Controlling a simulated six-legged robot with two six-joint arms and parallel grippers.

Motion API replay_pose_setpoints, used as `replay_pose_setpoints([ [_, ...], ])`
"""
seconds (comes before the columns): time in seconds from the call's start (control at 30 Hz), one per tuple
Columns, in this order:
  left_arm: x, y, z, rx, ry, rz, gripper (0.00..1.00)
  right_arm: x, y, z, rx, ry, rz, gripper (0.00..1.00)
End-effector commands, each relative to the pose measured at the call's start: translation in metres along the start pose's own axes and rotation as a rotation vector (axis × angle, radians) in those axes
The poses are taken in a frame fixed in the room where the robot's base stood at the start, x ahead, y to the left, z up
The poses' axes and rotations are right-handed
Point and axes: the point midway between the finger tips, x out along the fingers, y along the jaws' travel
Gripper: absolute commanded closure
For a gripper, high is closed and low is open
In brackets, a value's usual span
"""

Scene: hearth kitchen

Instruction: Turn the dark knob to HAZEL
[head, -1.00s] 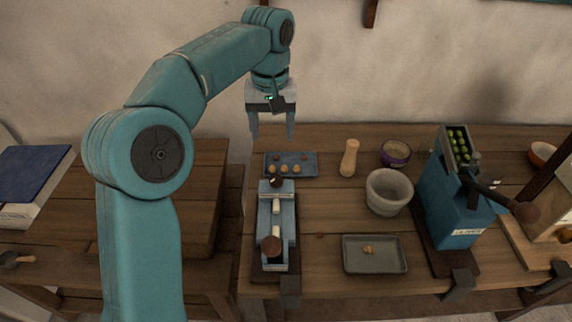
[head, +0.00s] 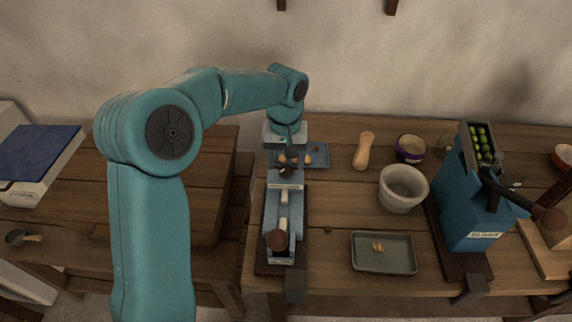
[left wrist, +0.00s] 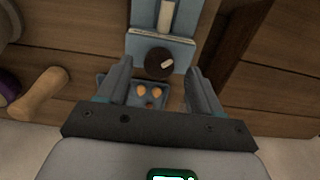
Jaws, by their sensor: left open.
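The dark knob (left wrist: 159,61) is round, with a pale pointer mark, at the end of a blue-grey device (left wrist: 165,44). In the head view the device (head: 284,209) stands on the bench, a brown ball handle (head: 277,240) at its near end. My left gripper (head: 286,172) is open, pointing down over the device's far end, and partly hides the knob there. In the left wrist view its fingers (left wrist: 160,68) are on either side of the knob with gaps; I cannot tell whether they are level with it. No HAZEL marking is readable. My right gripper is not in view.
Behind the device lies a blue tray (head: 319,157) with nuts. To the right are a wooden pestle-like piece (head: 364,151), a purple bowl (head: 411,149), a stone mortar (head: 403,188), a grey tray (head: 384,253) and a blue mill (head: 470,215) with a crank.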

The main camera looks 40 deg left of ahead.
Motion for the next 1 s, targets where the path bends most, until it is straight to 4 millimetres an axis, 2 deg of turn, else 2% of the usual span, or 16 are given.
replay_pose_setpoints([
  [0.2,0.018,0.001,-0.001,0.000,-0.001,0.000,0.35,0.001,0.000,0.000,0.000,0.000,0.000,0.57],
  [0.47,0.019,0.002,-0.002,0.000,0.000,0.000,0.35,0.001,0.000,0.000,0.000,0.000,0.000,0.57],
  [0.63,0.019,0.001,-0.002,0.000,0.000,0.000,0.87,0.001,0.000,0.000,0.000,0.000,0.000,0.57],
  [0.67,0.019,0.001,-0.002,0.000,0.000,0.000,0.91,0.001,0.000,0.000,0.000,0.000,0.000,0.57],
  [1.0,0.019,0.001,-0.002,-0.042,0.000,0.000,0.91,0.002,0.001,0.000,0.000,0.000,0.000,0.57],
])
